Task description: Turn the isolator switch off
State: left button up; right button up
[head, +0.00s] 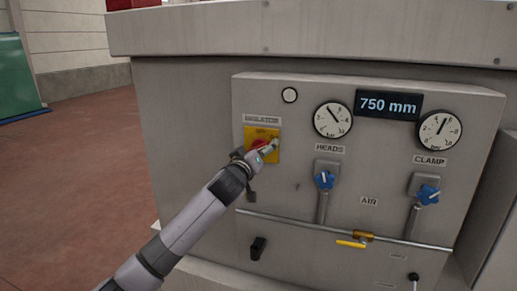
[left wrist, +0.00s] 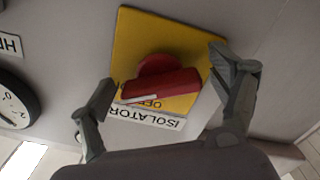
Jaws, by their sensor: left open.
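The isolator switch is a red rotary handle (left wrist: 160,85) on a square yellow plate (head: 250,133), under a label reading ISOLATOR (head: 262,120). The left wrist view shows the yellow plate (left wrist: 137,35) with its lettering upside down. The handle's bar lies across the plate, slightly tilted, with a white mark at one end beside the OFF lettering. My left gripper (head: 267,150) is at the switch and hides part of it in the head view. In the left wrist view its open fingers (left wrist: 170,80) stand on either side of the handle, apparently not touching it. My right gripper is not in view.
The grey panel carries two dial gauges (head: 333,119) (head: 439,131), a 750 mm display (head: 388,105) and blue HEADS (head: 324,180) and CLAMP (head: 428,195) knobs. A pipe with a yellow lever (head: 351,244) crosses below. A black knob (head: 258,248) sits lower left. Open floor (head: 85,170) lies left.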

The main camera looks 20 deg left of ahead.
pick_arm(q)
jog(key=shift+c, duration=0.4)
jog(key=c, duration=1.1)
